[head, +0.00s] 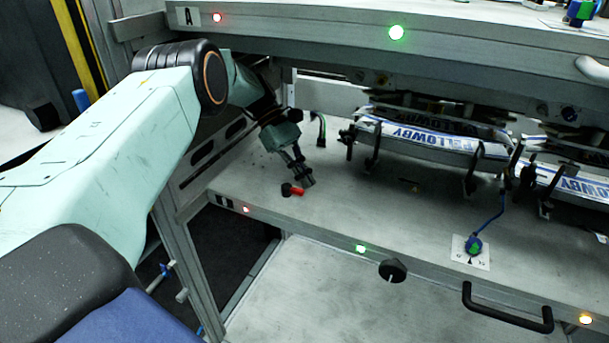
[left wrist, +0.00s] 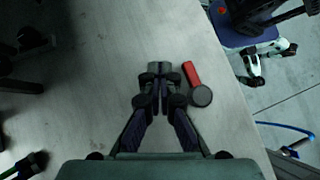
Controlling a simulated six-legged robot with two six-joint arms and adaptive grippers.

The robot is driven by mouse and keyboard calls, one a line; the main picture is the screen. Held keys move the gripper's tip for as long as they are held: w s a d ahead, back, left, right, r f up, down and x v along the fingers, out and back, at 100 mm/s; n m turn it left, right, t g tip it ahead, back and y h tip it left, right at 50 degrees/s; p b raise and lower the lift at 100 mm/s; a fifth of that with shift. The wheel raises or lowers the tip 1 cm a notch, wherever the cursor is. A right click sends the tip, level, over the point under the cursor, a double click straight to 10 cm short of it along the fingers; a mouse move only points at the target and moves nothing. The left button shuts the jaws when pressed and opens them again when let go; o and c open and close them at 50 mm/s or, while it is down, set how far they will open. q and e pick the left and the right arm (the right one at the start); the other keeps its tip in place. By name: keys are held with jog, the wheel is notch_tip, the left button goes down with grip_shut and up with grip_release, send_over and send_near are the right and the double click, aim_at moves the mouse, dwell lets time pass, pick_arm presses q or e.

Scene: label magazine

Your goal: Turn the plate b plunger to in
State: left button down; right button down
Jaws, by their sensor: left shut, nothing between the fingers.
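The plunger on plate b (head: 345,210), the lower shelf, has a red handle (head: 298,191) and a black round knob (head: 286,190). It sits near the front left corner of the plate. In the left wrist view the red handle (left wrist: 191,74) and black knob (left wrist: 202,96) lie just right of the fingers. My left gripper (head: 307,182) is shut and empty, low over the plate, just behind and right of the plunger. I cannot tell whether the fingers touch the red handle. My right gripper is not in view.
Rolled labels marked "FELLOWBY" (head: 432,141) hang in holders on the right. The upper shelf marked A (head: 300,20) overhangs. Bare plate lies around the plunger.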

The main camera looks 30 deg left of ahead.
pick_arm(q)
jog(key=shift+s+d, duration=0.1)
jog(key=shift+d, duration=0.1)
dwell(0.3)
dwell(0.3)
jog(key=shift+s+d+r+p, duration=0.15)
jog(key=shift+s+p, duration=0.15)
jog(key=shift+p, duration=0.5)
jog(key=shift+s+d+p, duration=0.2)
jog(key=shift+s+p, duration=0.15)
jog(key=shift+p, duration=0.3)
